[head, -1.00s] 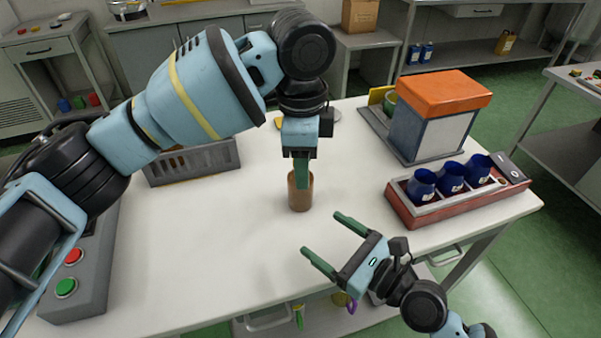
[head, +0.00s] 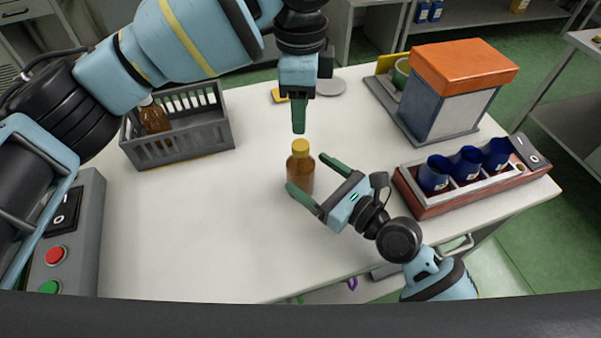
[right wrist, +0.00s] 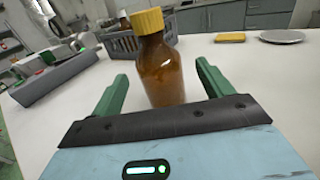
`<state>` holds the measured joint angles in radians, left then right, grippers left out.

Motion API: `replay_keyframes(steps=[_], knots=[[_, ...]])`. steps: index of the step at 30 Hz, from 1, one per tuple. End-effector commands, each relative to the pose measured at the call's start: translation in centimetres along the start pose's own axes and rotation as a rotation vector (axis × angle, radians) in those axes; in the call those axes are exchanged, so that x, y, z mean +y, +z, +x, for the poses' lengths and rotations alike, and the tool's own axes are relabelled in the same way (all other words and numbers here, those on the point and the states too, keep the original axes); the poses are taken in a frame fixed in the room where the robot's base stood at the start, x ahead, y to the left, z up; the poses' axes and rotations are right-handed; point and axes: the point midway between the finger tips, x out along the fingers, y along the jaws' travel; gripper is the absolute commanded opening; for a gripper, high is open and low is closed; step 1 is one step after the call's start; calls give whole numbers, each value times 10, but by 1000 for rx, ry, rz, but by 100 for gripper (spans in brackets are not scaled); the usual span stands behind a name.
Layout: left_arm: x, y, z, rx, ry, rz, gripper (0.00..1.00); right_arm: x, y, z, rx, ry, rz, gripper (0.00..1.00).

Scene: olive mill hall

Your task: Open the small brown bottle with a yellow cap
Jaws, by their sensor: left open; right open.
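The small brown bottle (head: 300,172) stands upright on the white table, with its yellow cap (head: 300,146) on. In the right wrist view the bottle (right wrist: 163,75) and its cap (right wrist: 147,21) show large, between and just beyond the fingers. My right gripper (head: 311,174) is open, its fingers low on either side of the bottle; I cannot tell whether they touch it. It also shows in the right wrist view (right wrist: 160,80). My left gripper (head: 299,130) is above and behind the cap, pointing down, apart from it. Its fingers overlap in this view.
A grey basket (head: 182,146) holding another brown bottle (head: 154,117) stands at the left. A red tray (head: 470,196) with several blue cups and an orange-topped box (head: 455,95) stand at the right. A control box (head: 75,235) is at the left. The front table middle is clear.

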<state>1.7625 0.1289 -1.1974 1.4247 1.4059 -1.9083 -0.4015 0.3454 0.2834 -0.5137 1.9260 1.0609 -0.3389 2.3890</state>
Motion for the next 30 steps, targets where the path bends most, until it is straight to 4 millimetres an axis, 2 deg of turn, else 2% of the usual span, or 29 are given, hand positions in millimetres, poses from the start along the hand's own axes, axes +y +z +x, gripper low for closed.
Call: replay_keyframes(steps=[3,9,20,30], knots=[[0,0,0,0,0,0,47,0,1,17,-1,1,-1,79],[0,0,0,0,0,0,47,0,0,34,-1,1,0,79],[0,0,0,0,0,0,47,1,0,38,0,1,-1,79],[0,0,0,0,0,0,47,0,0,38,0,0,-1,34]])
